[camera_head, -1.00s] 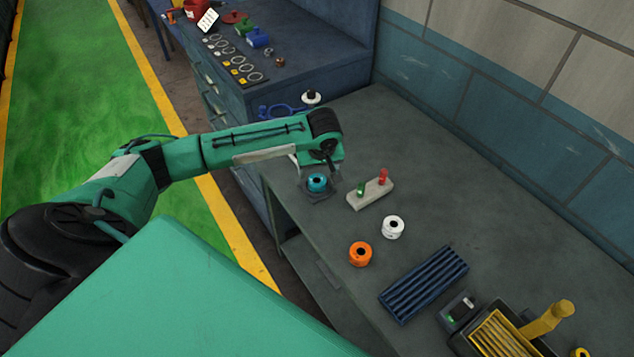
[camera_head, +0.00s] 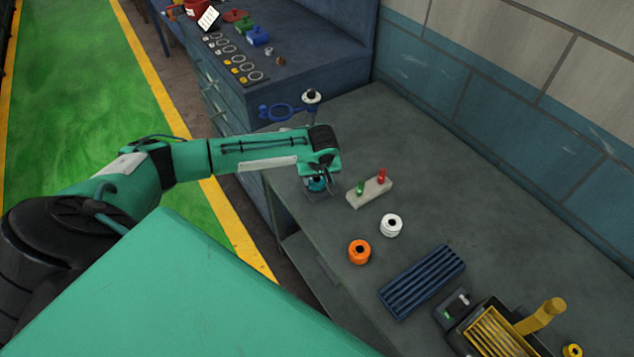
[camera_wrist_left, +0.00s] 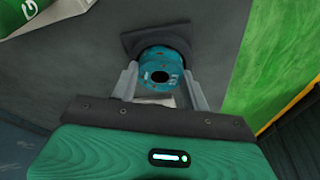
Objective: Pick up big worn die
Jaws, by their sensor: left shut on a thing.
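The big worn die is a teal, scuffed round piece with a dark hole through its middle. It shows in the left wrist view (camera_wrist_left: 161,66) between the two fingers, and in the head view it is mostly hidden under my wrist (camera_head: 317,184). My left gripper (camera_wrist_left: 160,78) is shut on the die, one finger on each side. The die is at or just above a dark square pad (camera_wrist_left: 128,43); I cannot tell whether they touch. My right gripper is in neither view.
A pale block (camera_head: 369,193) with a green and a red peg stands just right of the gripper. A white die (camera_head: 391,226), an orange die (camera_head: 359,252) and a blue ribbed rack (camera_head: 422,281) lie nearer. The bench's back right is clear.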

